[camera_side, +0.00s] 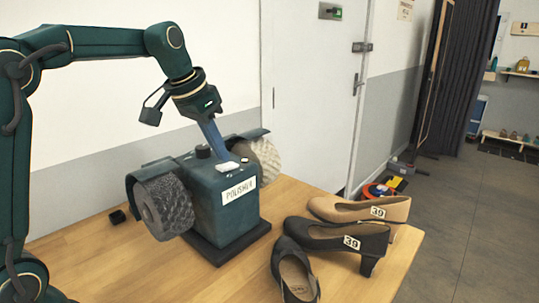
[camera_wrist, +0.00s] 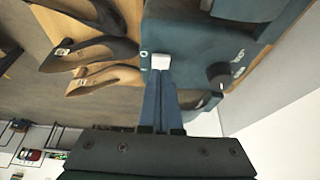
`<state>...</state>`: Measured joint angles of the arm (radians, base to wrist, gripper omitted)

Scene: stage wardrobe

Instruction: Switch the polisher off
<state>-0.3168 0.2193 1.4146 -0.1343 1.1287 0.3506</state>
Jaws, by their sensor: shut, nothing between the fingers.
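The polisher (camera_side: 222,205) is a dark green box labelled POLISHER, with a dark bristly wheel (camera_side: 165,206) on the left and a pale fluffy wheel (camera_side: 264,157) on the right. A white rocker switch (camera_side: 227,166) is on its top; it also shows in the wrist view (camera_wrist: 161,61), with small pale marks beside it. My gripper (camera_side: 224,158) is shut and empty, pointing down at the switch. In the wrist view its blue fingertips (camera_wrist: 160,73) are right at the switch's edge; I cannot tell if they touch. The rocker's tilt is unclear.
A black knob (camera_side: 203,151) stands on the polisher's top, near my fingers. Black shoes (camera_side: 335,236) and a beige shoe (camera_side: 360,208) are on the wooden table (camera_side: 150,270) to the right. A small black object (camera_side: 117,216) lies at the left.

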